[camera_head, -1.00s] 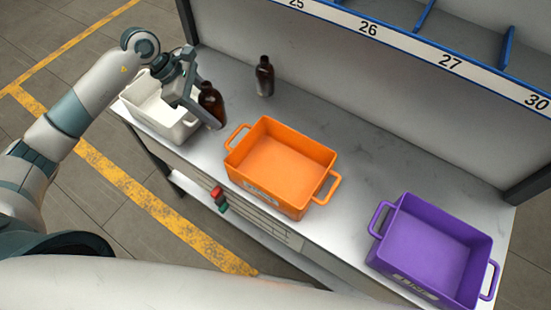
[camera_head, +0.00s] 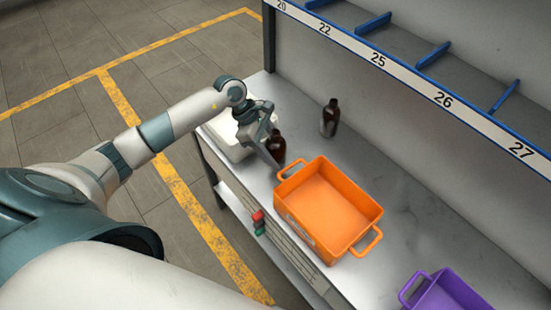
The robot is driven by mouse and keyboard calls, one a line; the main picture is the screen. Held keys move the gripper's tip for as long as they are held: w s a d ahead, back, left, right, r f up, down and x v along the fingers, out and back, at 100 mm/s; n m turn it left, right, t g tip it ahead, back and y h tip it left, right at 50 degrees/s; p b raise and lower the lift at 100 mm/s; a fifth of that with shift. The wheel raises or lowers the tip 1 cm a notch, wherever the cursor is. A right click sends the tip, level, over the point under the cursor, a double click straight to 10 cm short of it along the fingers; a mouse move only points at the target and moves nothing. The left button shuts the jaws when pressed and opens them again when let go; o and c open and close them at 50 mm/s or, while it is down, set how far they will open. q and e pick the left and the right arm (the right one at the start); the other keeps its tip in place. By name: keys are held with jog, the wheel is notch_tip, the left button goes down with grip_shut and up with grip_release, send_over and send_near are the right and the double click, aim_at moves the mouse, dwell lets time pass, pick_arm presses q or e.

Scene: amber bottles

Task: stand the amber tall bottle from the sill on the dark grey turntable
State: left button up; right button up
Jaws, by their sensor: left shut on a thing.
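Two dark amber bottles stand out on the grey bench. One amber bottle (camera_head: 277,149) is at my left gripper (camera_head: 273,148), in front of the white bin's right side. The left gripper is shut on this bottle, which looks upright; whether its base touches the bench is hard to tell. The other amber bottle (camera_head: 330,118), with a pale label, stands upright farther back near the rear panel, apart from the gripper. No dark grey turntable shows, and I cannot make out a sill. My right gripper is out of view.
A white bin (camera_head: 226,138) is partly behind my left gripper. An orange bin (camera_head: 330,209) sits close to the held bottle's right, and a purple bin (camera_head: 450,292) is cut off at lower right. A numbered blue-edged shelf (camera_head: 400,75) runs above. Bare bench (camera_head: 385,180) shows behind the orange bin.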

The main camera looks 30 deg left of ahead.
pick_arm(q)
jog(key=shift+f+p, duration=0.75)
jog(key=shift+f, duration=1.05)
jog(key=shift+f+b, duration=0.25)
jog(key=shift+b, duration=0.05)
jog(key=o, duration=1.2)
jog(key=shift+r, duration=0.1)
jog(key=shift+r, duration=0.15)
